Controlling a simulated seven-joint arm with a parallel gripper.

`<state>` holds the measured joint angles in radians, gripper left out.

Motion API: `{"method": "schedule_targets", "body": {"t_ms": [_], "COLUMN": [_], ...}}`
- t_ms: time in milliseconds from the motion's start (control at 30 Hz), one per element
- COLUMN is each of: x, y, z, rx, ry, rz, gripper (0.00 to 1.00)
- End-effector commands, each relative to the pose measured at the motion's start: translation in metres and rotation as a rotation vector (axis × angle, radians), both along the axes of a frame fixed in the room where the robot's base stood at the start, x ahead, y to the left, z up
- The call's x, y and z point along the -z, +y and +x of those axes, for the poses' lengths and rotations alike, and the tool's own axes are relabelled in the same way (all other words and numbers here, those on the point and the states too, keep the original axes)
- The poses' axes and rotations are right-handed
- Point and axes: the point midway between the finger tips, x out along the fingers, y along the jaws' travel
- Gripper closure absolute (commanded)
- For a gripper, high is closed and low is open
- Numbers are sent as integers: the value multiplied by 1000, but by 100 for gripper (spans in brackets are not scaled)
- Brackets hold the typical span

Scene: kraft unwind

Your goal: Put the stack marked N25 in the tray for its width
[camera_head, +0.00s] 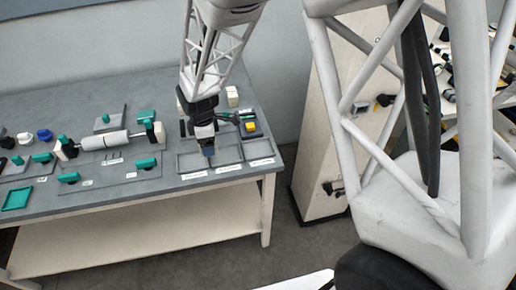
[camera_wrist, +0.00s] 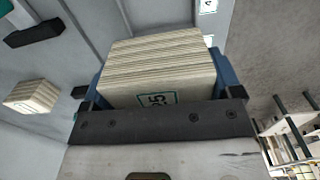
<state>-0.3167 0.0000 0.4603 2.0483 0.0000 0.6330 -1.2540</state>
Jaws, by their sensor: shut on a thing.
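My gripper (camera_head: 207,150) points down over the row of shallow grey trays near the table's right front edge. In the wrist view its blue fingers are shut on a pale, layered stack (camera_wrist: 158,62). The stack's green-framed label shows "25"; the character before it is not clear. The stack cannot be made out in the head view. The trays are a left tray (camera_head: 188,168), a middle tray (camera_head: 230,156) and a right tray (camera_head: 258,149). White labels lie in front of them, too small to read. Whether the stack touches a tray is not clear.
Another pale stack (camera_wrist: 33,96) with a green-framed label shows left in the wrist view. A cream block (camera_head: 232,97) stands behind the trays, near a yellow-and-black item (camera_head: 251,128). A roller (camera_head: 104,140) and green-handled parts occupy the table's left. A shelf unit (camera_head: 330,150) stands right.

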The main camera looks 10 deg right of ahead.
Motion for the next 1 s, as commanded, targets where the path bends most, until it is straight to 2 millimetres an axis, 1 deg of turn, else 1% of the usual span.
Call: {"method": "schedule_targets", "body": {"t_ms": [367, 567, 767, 1000], "x": [0, -2, -4, -10], "y": [-1, -9, -29, -63], "z": [0, 1, 3, 4], "rx": [7, 77, 252, 564], "ry": [0, 0, 0, -1], "rz": [0, 0, 0, 0], "gripper": [44, 44, 44, 44]}}
